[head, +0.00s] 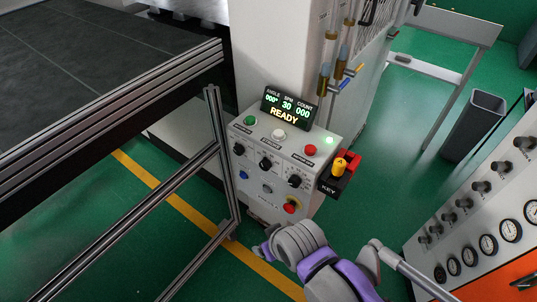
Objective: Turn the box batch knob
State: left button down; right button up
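The control box (283,158) is a light grey panel mounted on the machine's column. A row of three black knobs runs across its middle: a left knob (239,149), a middle knob (266,163) and a right knob (294,181). Their labels are too small to read, so I cannot tell which is the batch knob. One arm, purple and grey, comes in from the lower right, seemingly my right. Its end (264,247) is below the box and apart from the knobs. Its fingers are not clear. My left gripper is not in view.
The display (289,108) above the box reads READY. Green, white and red buttons sit above the knobs; a red stop button (290,208) is below. A key unit (338,172) juts from the right side. A metal frame (226,170) stands close left. A gauge panel (490,225) stands right.

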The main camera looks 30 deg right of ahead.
aim_at(294, 181)
jog(key=z, duration=1.4)
jog(key=k+j+z, duration=0.25)
jog(key=i+j, duration=0.05)
